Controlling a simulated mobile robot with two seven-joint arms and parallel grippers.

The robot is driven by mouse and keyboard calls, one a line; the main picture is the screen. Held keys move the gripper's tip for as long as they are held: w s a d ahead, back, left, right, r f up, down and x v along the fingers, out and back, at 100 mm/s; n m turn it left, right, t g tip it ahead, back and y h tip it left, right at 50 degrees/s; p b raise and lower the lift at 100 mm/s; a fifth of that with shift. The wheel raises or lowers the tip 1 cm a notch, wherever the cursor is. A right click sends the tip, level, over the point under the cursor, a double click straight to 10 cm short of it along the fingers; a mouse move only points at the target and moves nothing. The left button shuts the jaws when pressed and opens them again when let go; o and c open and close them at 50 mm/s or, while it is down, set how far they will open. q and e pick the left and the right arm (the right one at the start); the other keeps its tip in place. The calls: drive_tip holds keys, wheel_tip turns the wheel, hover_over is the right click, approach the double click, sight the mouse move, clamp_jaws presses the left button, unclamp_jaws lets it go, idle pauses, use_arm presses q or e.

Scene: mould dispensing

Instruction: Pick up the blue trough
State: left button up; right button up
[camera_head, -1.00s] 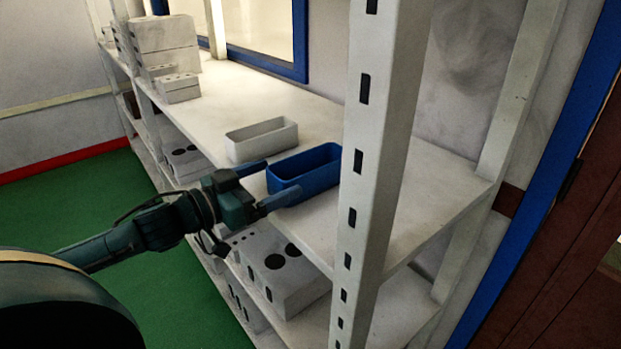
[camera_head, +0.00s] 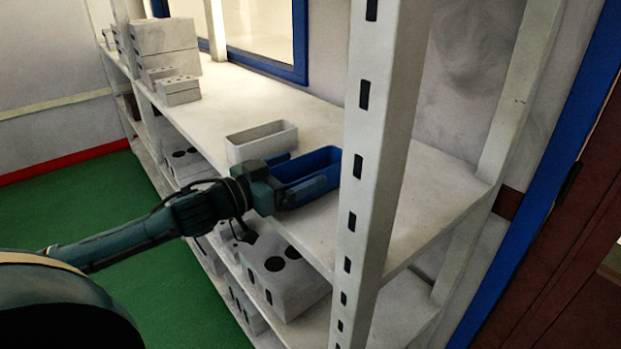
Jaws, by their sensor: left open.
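The blue trough (camera_head: 318,160) is an open rectangular box on the upper shelf, just left of the near white post. My left gripper (camera_head: 298,172) reaches in from the left and is open. One finger lies along the trough's near long side and the other shows at its far left side, so the trough stands between them. The gripper body hides the trough's left end. I cannot tell whether the fingers touch its walls. My right gripper is not in view.
A white trough (camera_head: 262,142) stands close behind the gripper on the shelf (camera_head: 420,190). The upright post (camera_head: 370,130) rises just right of the blue trough. White blocks (camera_head: 284,272) fill the lower shelf. Stacked boxes (camera_head: 165,50) stand farther back.

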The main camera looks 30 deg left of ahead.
use_arm(q)
drive_tip(key=shift+c, duration=0.4)
drive_tip(key=c, duration=1)
